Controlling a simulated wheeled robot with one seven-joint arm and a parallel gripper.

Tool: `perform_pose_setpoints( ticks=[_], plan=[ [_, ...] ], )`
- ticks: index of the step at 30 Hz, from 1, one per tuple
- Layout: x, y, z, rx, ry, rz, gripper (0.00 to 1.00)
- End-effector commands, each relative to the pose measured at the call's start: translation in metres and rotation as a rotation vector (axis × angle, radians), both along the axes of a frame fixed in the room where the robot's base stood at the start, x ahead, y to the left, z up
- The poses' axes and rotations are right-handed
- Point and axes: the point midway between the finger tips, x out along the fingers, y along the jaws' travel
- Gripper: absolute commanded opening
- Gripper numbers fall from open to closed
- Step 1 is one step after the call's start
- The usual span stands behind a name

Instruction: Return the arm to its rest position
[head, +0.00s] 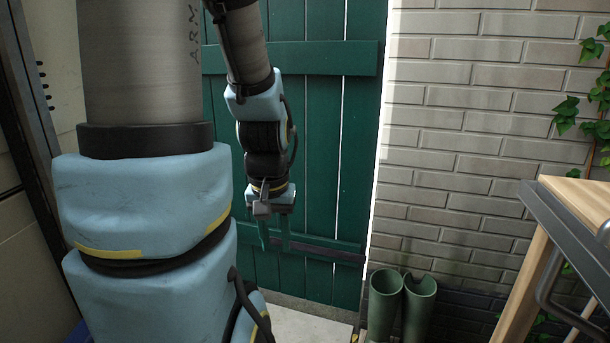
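My gripper (274,238) hangs at the end of my arm, in the middle left of the head view, pointing down. Its two fingers stand apart with a gap between them, and nothing shows in the gap. The green plank door (320,130) is behind it. My arm's large blue and grey links fill the left of the view and hide part of the door.
A pair of green boots (386,300) stands on the floor against the brick wall (460,150). A wooden-topped table or shelf (580,200) with a dark metal rail is at the right edge. Ivy (597,90) hangs at the upper right.

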Motion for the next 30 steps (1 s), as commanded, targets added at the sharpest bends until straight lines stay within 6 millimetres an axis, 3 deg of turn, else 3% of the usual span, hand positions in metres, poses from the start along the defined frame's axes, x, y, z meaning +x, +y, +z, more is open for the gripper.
perform_pose_setpoints(
  ticks=[1, 3, 18, 22, 30],
  plan=[
    [0.000, 0.000, 0.032, 0.000, 0.000, 0.000, 0.36],
    [0.000, 0.000, 0.055, 0.000, 0.000, 0.000, 0.36],
    [0.000, 0.000, 0.204, 0.000, 0.000, 0.000, 0.36],
    [0.000, 0.000, 0.219, 0.000, 0.000, 0.000, 0.36],
    [0.000, 0.000, 0.216, 0.000, 0.000, 0.000, 0.36]
  ],
)
